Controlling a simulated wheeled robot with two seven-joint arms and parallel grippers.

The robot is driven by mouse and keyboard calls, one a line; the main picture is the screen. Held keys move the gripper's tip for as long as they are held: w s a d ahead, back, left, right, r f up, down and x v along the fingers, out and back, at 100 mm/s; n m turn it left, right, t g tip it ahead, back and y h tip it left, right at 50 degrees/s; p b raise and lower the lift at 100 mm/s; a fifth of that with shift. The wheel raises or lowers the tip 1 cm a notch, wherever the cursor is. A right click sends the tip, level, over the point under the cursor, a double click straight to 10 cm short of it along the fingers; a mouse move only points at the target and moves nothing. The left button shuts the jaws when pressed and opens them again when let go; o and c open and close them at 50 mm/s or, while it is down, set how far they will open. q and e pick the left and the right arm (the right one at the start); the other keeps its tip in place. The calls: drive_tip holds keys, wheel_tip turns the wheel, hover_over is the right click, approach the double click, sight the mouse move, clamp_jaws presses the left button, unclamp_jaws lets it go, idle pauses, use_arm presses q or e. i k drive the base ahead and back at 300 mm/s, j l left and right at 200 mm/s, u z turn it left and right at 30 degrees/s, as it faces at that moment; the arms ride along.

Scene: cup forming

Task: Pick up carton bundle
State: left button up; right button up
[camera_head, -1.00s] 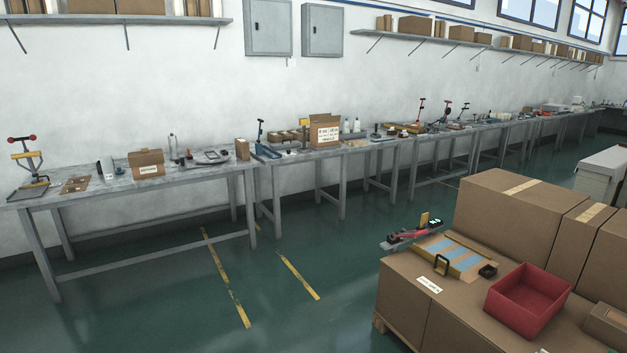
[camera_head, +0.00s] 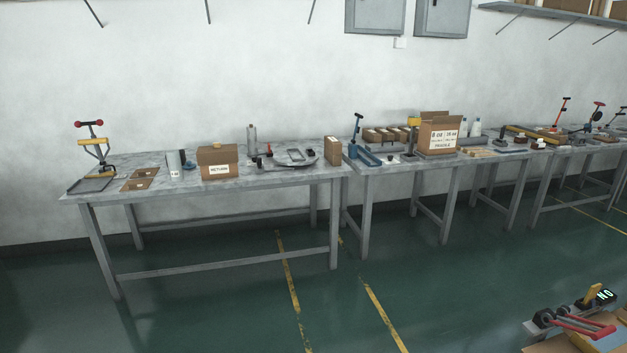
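I cannot tell for sure which thing is the carton bundle. Flat brown pieces (camera_head: 140,179) lie on the left table, beside a hand press with red knobs (camera_head: 92,150). A brown box labelled RETURN (camera_head: 218,163) stands to their right. A larger open carton with a white printed label (camera_head: 439,133) stands on the second table. Several small brown boxes (camera_head: 387,135) sit in a row left of it. Neither of my grippers shows in the head view.
Grey metal tables (camera_head: 205,187) run along the white wall. The green floor in front is clear, with yellow stripes (camera_head: 290,285). A device with red handles (camera_head: 570,322) lies on brown cardboard at the lower right corner.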

sight(333, 148)
drive_tip(key=i, duration=2.65)
